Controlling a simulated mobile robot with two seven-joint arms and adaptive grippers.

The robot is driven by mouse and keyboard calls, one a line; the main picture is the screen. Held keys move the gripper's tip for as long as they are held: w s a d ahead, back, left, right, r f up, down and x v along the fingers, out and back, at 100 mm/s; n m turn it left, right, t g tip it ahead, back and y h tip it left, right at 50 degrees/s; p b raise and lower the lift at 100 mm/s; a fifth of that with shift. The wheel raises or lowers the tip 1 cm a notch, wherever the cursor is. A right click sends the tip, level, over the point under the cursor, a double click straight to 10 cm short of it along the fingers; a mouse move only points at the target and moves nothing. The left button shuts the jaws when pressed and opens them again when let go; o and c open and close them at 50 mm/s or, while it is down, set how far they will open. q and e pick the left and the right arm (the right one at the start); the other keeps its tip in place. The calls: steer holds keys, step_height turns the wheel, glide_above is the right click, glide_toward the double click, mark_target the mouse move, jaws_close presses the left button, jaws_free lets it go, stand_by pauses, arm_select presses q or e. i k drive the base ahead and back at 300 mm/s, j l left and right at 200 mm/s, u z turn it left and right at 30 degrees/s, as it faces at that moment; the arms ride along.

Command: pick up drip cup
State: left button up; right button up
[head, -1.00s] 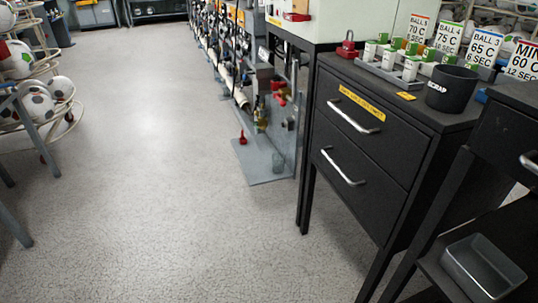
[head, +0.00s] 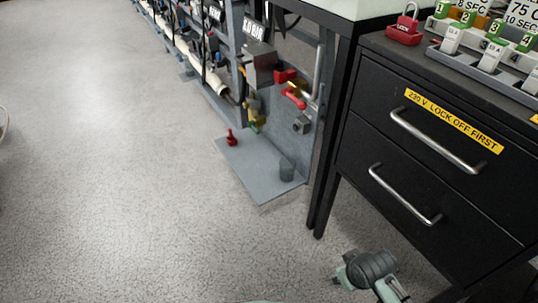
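A small grey, see-through-looking cup (head: 287,168), which seems to be the drip cup, stands upright on a grey base plate (head: 255,180) low by the floor. It is near the plate's right corner, under a rack with pipes and valves. Nothing touches the cup. Neither of my gripper's fingertips shows. A dark and pale green jointed part of one of my arms shows at the bottom right, and a pale green sliver of me shows at the bottom edge.
A black drawer cabinet (head: 430,165) with a yellow lock-off label stands right of the plate. A table leg (head: 325,180) stands close to the cup's right. A small red object (head: 231,137) stands on the plate's left. Open floor (head: 110,180) lies to the left.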

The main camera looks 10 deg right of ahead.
mark_target(287, 164)
steer(key=i+j+z, duration=0.55)
steer(key=i+j, duration=0.25)
steer(key=z, duration=1.2)
